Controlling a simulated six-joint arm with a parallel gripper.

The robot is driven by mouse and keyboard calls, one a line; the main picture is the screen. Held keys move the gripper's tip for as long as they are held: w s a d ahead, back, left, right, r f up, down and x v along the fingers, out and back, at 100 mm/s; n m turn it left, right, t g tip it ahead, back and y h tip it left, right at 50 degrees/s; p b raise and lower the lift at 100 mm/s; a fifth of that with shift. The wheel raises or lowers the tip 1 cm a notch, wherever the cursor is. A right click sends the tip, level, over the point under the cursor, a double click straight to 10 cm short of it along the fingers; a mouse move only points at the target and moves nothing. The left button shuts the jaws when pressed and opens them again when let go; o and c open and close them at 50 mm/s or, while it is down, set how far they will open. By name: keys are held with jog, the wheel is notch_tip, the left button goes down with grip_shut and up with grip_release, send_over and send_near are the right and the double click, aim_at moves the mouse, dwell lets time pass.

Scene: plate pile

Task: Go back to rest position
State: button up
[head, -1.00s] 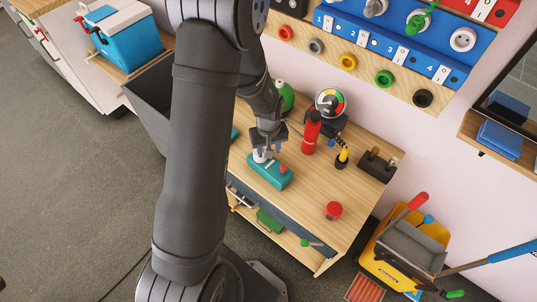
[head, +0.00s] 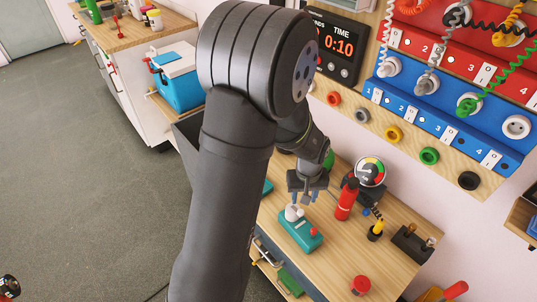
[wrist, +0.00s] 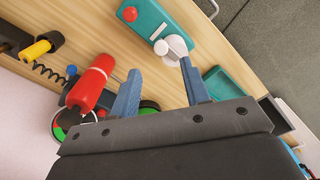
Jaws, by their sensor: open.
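My gripper (head: 305,194) is open and empty, with its fingers pointing down over the wooden workbench (head: 395,270). Its blue fingertips also show in the wrist view (wrist: 160,85). A teal box (head: 300,232) with a white knob (head: 292,213) and a red button (head: 313,232) stands on the bench just below the fingers. In the wrist view the white knob (wrist: 172,46) shows beyond the fingertips, and I see nothing between the fingers. My arm hides part of the bench's left side.
A red cylinder (head: 347,200), a round gauge (head: 371,171) and a yellow-handled tool (head: 376,230) stand close right of my gripper. A red button (head: 360,285) is near the front. A blue socket panel (head: 440,110) and a timer (head: 336,45) are on the wall behind.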

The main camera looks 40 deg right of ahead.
aim_at(301, 213)
notch_tip(301, 213, down, 12)
jog(key=shift+r, duration=0.75)
